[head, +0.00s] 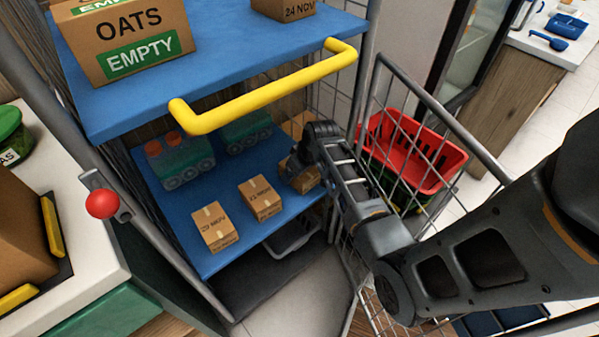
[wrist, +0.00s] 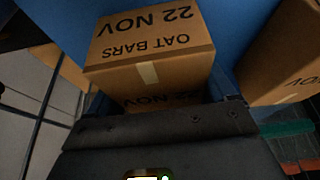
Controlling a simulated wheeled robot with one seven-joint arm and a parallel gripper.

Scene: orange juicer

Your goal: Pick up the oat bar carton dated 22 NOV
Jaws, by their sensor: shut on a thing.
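The oat bar carton dated 22 NOV (wrist: 150,50) is a small brown box with a pale tape strip. Its print appears upside down in the wrist view, close against my gripper (wrist: 160,122). In the head view my gripper (head: 303,160) is at the right end of the lower blue shelf, shut on this carton (head: 304,181). The arm hides part of the carton there, and its date cannot be read in that view. I cannot tell whether it is lifted off the shelf.
Two more cartons, one dated 29 NOV (head: 215,228) and another (head: 260,198), stand on the lower shelf (head: 195,258). A yellow handle (head: 265,92) fronts the upper shelf. A wire side with a red basket (head: 412,150) is close right of my arm.

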